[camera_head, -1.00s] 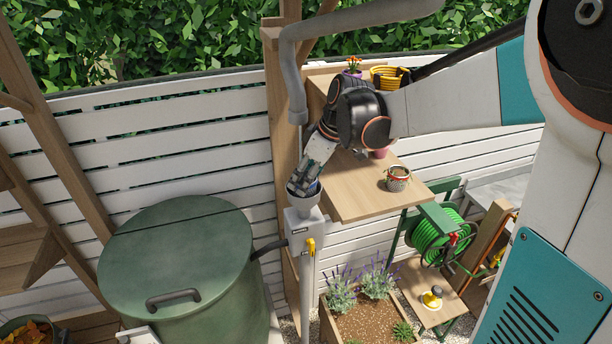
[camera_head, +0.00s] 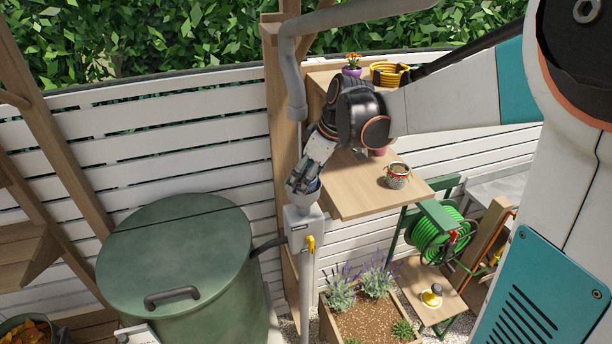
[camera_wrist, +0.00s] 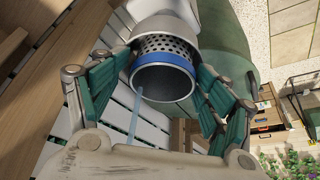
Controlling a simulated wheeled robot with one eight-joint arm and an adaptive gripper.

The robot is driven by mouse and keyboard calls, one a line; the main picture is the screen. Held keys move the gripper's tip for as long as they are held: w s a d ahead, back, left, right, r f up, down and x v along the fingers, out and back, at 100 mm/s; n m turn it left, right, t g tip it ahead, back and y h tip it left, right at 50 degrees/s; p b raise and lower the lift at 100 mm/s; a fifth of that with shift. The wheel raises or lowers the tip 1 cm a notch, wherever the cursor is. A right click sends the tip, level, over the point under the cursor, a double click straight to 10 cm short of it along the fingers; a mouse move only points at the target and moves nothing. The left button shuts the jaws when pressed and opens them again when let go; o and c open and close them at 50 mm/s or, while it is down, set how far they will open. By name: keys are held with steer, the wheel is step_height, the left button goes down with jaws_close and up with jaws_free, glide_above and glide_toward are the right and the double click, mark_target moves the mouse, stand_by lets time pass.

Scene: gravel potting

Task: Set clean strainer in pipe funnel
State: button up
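The strainer (camera_wrist: 164,68) is a perforated metal cup with a blue band round its mouth. In the wrist view it sits inside the round grey funnel (camera_wrist: 152,24), its dark opening facing my camera and part of its perforated wall showing. In the head view the funnel (camera_head: 304,196) tops the grey standpipe, with a bit of blue at its mouth. My gripper (camera_head: 304,184) is just above the funnel. In the wrist view its green-padded fingers (camera_wrist: 165,80) are spread on either side of the strainer, close to it. Whether a fingertip touches the strainer is unclear.
A green lidded barrel (camera_head: 178,250) stands left of the standpipe. A wooden shelf (camera_head: 355,195) with a small pot (camera_head: 397,175) is close on the right. A grey downpipe (camera_head: 291,75) hangs above, near my wrist. A yellow tap (camera_head: 310,243) is below the funnel.

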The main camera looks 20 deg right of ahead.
steer(key=shift+w+r+p, duration=0.1)
steer(key=shift+r+p, duration=0.35)
steer(key=shift+r, duration=0.1)
steer(key=v, duration=0.7)
steer(key=shift+r+b, duration=0.35)
steer(key=shift+b, duration=0.1)
